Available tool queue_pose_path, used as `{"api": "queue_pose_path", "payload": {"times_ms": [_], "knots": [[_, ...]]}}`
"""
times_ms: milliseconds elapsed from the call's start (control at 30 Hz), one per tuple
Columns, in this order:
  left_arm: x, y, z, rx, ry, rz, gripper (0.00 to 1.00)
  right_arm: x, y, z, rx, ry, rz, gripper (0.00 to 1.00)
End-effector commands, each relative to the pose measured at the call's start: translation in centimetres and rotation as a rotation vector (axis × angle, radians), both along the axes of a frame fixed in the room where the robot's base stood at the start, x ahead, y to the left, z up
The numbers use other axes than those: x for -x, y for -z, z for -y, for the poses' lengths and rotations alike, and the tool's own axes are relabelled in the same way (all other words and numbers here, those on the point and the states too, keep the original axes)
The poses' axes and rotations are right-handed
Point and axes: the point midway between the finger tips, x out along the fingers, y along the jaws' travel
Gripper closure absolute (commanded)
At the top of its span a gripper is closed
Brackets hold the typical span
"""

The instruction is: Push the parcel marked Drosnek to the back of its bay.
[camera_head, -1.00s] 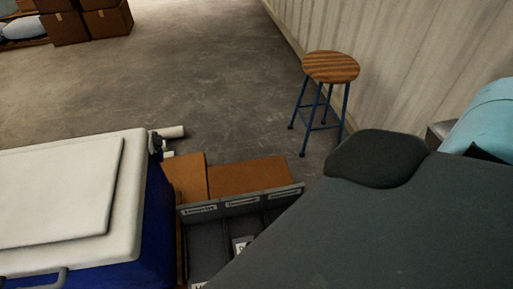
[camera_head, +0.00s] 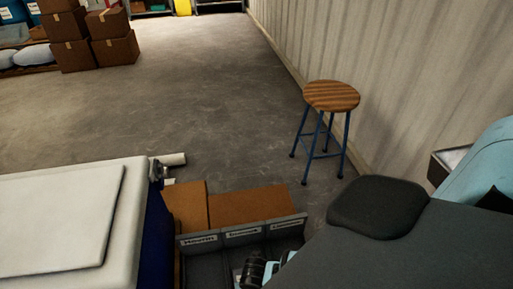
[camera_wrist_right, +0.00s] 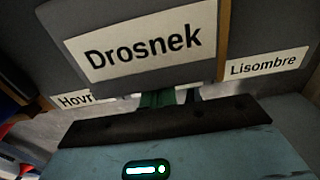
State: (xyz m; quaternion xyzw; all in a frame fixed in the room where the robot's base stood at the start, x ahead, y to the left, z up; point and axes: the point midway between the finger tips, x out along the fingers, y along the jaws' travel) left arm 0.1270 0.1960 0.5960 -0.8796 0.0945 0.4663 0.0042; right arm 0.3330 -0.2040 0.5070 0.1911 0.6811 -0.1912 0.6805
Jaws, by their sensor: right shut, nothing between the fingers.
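In the right wrist view a dark grey face carries a white card reading Drosnek (camera_wrist_right: 143,40), large and close in front of the camera. I take this face for the parcel, but its sides and depth cannot be made out. My right gripper (camera_wrist_right: 168,98) is shut and empty, with its fingertips just under the card. Contact cannot be told. In the head view the right gripper (camera_head: 250,272) is low, over the middle of the grey bays (camera_head: 205,270), largely cut off by the lower edge. The parcel is not distinguishable there. My left gripper is out of view.
Cards reading Hovri… (camera_wrist_right: 75,100) and Lisombre (camera_wrist_right: 265,62) flank the middle one. Brown boxes (camera_head: 250,206) stand behind the bays. A white-lidded blue tank (camera_head: 75,220) is close on the left. A stool (camera_head: 331,97) stands by the wall.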

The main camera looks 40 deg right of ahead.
Motion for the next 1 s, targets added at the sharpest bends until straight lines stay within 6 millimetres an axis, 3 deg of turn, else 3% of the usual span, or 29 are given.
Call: {"api": "queue_pose_path", "payload": {"times_ms": [200,433,600,1000], "knots": [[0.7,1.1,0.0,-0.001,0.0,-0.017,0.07,-4.6,0.2,2.9,0.006,0.004,0.004,1.0],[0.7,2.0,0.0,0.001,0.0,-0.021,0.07,-8.2,0.2,5.1,0.003,0.003,0.001,1.0],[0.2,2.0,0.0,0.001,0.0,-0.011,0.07,-9.1,0.0,5.6,0.001,0.003,0.002,1.0],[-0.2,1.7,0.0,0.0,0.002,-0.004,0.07,-9.2,-0.2,5.6,0.003,0.004,0.009,1.0]]}}
